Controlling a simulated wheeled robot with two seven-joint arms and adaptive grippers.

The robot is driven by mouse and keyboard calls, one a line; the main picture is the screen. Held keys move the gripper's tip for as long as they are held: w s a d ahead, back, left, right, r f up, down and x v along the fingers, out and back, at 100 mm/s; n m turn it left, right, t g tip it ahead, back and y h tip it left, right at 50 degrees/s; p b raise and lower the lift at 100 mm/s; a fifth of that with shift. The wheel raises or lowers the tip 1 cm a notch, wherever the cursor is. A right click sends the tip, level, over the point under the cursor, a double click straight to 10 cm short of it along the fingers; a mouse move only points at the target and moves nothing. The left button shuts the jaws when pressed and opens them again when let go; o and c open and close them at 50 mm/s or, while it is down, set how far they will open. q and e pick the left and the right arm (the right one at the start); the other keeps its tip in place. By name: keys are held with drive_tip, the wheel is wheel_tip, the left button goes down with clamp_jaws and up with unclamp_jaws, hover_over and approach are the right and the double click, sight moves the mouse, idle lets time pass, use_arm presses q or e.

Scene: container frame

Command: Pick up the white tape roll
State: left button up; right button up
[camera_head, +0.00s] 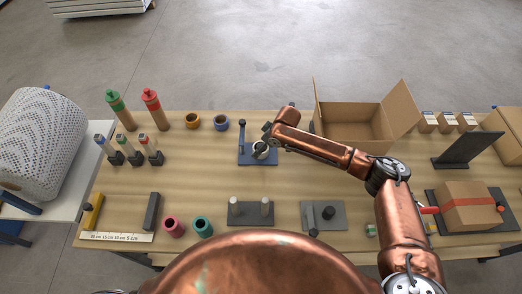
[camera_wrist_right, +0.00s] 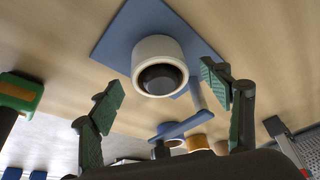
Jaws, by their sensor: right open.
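The white tape roll (camera_head: 260,152) is on a blue base plate (camera_head: 246,161) near the middle of the table, beside an upright blue post (camera_head: 241,135). In the right wrist view the white tape roll (camera_wrist_right: 158,47) shows a dark core (camera_wrist_right: 160,78) and sits on the blue plate (camera_wrist_right: 117,37). My right gripper (camera_wrist_right: 162,92) is open. Its green-padded fingers are on either side of the roll in that view, with visible gaps and no clear contact. In the head view my right gripper (camera_head: 268,134) is beside the roll, partly hidden by its wrist. My left gripper is not in view.
An open cardboard box (camera_head: 350,127) stands right of my right gripper. Orange (camera_head: 192,122) and blue (camera_head: 221,123) rolls lie left of the plate. Pink (camera_head: 174,227) and teal (camera_head: 202,226) rolls are near the front edge. A grey plate with two pegs (camera_head: 250,212) stands in front.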

drive_tip(key=x, duration=0.3)
drive_tip(key=shift+f, duration=0.15)
drive_tip(key=c, duration=1.2)
drive_tip(key=shift+c, duration=0.2)
